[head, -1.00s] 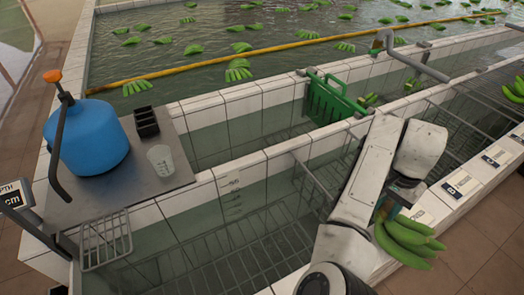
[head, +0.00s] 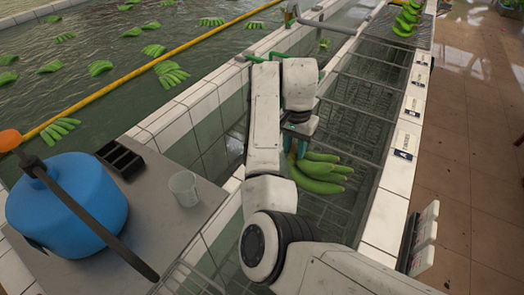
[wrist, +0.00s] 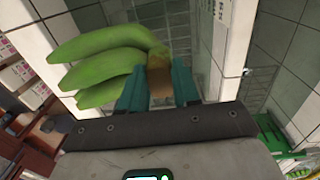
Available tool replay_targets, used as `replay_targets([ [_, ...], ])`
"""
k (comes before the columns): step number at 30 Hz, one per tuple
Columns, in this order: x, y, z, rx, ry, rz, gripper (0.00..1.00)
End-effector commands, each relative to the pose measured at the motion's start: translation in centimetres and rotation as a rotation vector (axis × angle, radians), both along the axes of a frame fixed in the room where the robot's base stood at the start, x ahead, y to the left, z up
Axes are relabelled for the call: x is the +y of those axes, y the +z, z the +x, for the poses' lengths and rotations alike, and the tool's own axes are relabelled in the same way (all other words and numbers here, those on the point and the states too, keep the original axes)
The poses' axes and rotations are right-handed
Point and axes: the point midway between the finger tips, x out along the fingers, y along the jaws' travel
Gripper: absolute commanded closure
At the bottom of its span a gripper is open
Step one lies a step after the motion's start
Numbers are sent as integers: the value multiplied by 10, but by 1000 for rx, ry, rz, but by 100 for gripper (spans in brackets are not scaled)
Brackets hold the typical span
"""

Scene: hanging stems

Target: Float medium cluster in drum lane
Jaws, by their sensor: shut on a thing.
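My gripper (head: 297,140) is shut on the crown of a green banana cluster (head: 322,172), which hangs over the narrow water lane with wire racks (head: 345,120). In the wrist view the teal fingers of my gripper (wrist: 158,88) close on the brown crown, and several fingers of the cluster (wrist: 100,60) spread to the left. My arm hides part of the lane and most of the green gate. I cannot tell whether the cluster touches the water, or which lane is the drum lane.
Label cards (head: 405,143) line the right tiled rim. Many clusters float in the big pool beyond the yellow boom (head: 150,80).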

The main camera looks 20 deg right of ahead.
Motion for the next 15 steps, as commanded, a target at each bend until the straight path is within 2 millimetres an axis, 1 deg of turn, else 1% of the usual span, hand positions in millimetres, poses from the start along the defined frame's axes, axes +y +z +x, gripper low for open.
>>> replay_targets([
  [5, -1, -2, 0, 0, -4, -2, 100],
  [8, -1, -8, 0, 2, -3, -1, 100],
  [15, 0, -30, 0, 0, -3, -2, 100],
])
